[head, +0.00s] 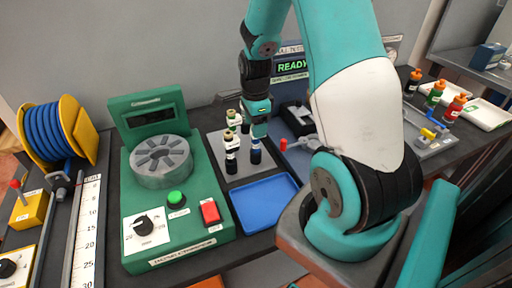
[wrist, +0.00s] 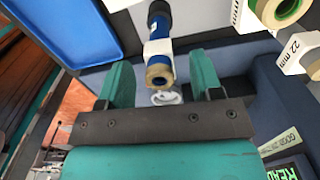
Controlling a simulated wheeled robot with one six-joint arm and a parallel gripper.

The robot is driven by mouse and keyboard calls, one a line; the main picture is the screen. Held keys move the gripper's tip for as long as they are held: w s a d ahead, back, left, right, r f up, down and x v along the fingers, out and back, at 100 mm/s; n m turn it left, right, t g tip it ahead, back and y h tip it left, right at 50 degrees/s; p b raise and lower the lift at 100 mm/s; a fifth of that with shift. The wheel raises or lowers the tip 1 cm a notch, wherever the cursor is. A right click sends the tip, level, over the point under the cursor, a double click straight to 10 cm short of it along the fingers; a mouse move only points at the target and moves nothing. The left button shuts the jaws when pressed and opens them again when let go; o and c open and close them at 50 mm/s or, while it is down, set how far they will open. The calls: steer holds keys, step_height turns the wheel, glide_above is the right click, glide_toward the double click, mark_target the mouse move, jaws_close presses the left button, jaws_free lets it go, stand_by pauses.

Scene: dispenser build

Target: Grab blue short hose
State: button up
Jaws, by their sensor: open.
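The blue short hose (wrist: 159,22) has a brass-coloured end fitting and a white label band. It lies between the two teal fingers of my gripper (wrist: 161,80) in the wrist view, with a gap on each side. In the head view the blue hose (head: 256,155) stands upright on a grey plate, directly under my gripper (head: 257,132), which hides its upper part. My gripper is open and empty.
Other labelled hoses (head: 231,155) stand close to the left on the grey plate (head: 247,170). A blue tray (head: 264,203) lies in front. A dark device with a READY screen (head: 293,66) stands behind.

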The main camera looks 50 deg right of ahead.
mark_target(257, 143)
steer(key=shift+f+p, duration=0.35)
steer(key=shift+f, duration=1.55)
jaws_close()
steer(key=shift+r, duration=0.1)
